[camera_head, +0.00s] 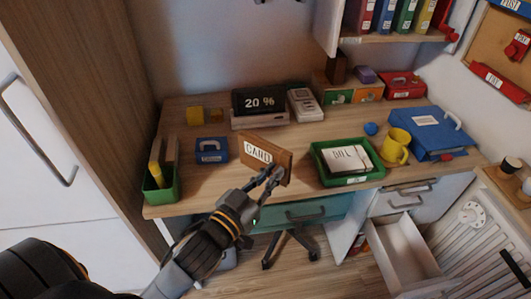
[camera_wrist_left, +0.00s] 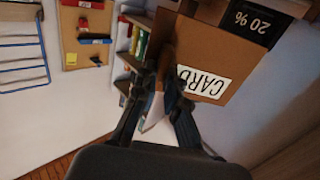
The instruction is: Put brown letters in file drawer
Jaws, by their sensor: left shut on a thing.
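A brown letter with a white label reading "CARD" (camera_head: 262,150) is held above the front part of the desk. My left gripper (camera_head: 272,178) is shut on its lower right edge in the head view. The same brown letter (camera_wrist_left: 228,54) fills the upper right of the left wrist view, between and beyond the fingers (camera_wrist_left: 165,98). An open white drawer (camera_head: 404,250) sticks out at the lower right, below the desk; its visible inside looks empty. My right gripper is not in view.
The desk (camera_head: 215,180) holds a green tray (camera_head: 346,180) with a white "BILL"-like item, a yellow mug (camera_head: 396,147), a blue binder (camera_head: 430,130), a green pencil box (camera_head: 160,184) and a dark display (camera_head: 259,101). A radiator (camera_head: 480,245) stands right of the open drawer.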

